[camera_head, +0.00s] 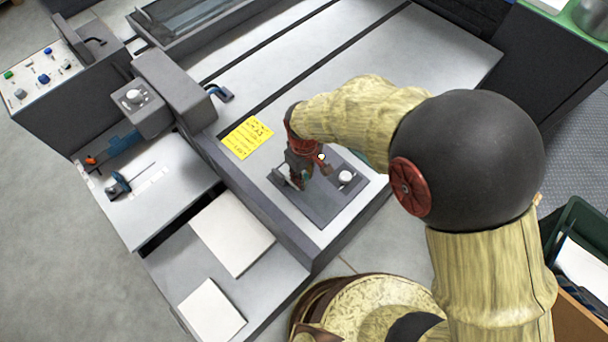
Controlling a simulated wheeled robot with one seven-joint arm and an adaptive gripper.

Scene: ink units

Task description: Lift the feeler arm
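My gripper (312,178), red-brown and dark, points down over a dark grey plate (325,207) at the near corner of the machine's light bed. Its fingers look small and partly blurred, and I cannot tell whether they are open or shut on something. A white round knob (345,177) stands on the plate just right of the gripper. A small pale metal piece (282,176) shows at the plate's left edge, beside the gripper. I cannot clearly pick out the feeler arm; it may be hidden behind my gripper.
A yellow note (246,138) lies left of the plate. White paper stacks (232,232) lie on the lower shelf. A control panel (40,76) with coloured buttons and a grey block with a knob (134,97) stand at left. A green crate (583,222) is at right.

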